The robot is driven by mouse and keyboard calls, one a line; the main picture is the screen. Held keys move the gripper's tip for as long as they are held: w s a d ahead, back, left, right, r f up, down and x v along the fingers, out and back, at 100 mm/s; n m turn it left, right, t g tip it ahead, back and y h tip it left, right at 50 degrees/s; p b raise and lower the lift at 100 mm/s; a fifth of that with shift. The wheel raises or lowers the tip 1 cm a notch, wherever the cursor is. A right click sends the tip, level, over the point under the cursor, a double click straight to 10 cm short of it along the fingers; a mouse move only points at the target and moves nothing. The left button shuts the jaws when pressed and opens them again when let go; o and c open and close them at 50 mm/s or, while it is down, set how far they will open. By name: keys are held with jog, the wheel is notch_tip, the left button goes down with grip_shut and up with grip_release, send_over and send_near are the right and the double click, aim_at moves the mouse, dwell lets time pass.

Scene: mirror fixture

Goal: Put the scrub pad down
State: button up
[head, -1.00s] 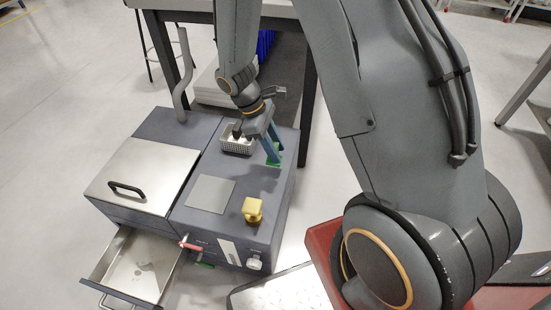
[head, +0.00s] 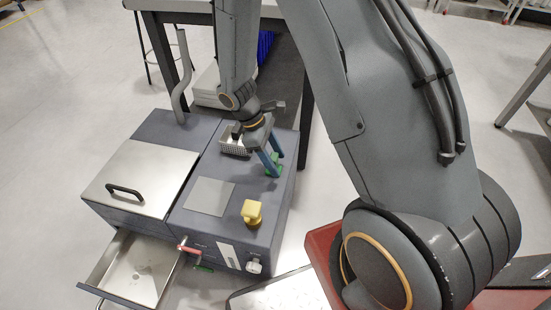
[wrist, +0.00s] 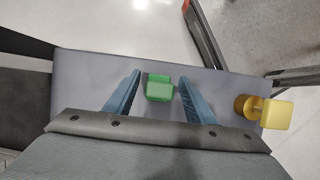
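The green scrub pad (wrist: 159,88) rests on the grey top of the fixture (head: 212,222), near its right back corner. In the wrist view it lies between the two blue fingers of my gripper (wrist: 159,80), with a gap on each side. My gripper is open. In the head view my gripper (head: 277,165) is low over the fixture top, and its fingers partly hide the pad (head: 274,158).
A yellow knob-like piece (head: 252,212) stands nearer the front. A steel plate (head: 209,196) and a lid with a black handle (head: 125,190) lie left. The front drawer (head: 135,268) is open.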

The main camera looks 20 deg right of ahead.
jog(key=shift+r, duration=0.1)
jog(key=p+v, duration=0.3)
jog(key=v, duration=0.9)
jog(key=s+a+r+m+t+y, duration=0.1)
jog(key=s+a+r+m+y, duration=0.1)
jog(key=s+r, duration=0.7)
jog(key=s+a+r+m+t+y, duration=0.1)
jog(key=s+a+r+m, duration=0.3)
jog(key=s+r, duration=0.6)
jog(key=shift+s+a+r+m+y, duration=0.15)
jog(key=shift+s+r+m+y, duration=0.15)
jog(key=shift+s+m+y, duration=0.55)
jog(key=shift+w+h, duration=0.2)
jog(key=shift+h, duration=0.05)
jog(key=d+r+m+p, duration=0.3)
jog(key=d+r+p, duration=0.6)
jog(key=p, duration=0.9)
jog(key=shift+d+r+h+p, duration=0.3)
jog(key=shift+r+p, duration=0.1)
jog(key=shift+r, duration=0.45)
jog(key=shift+m, duration=0.25)
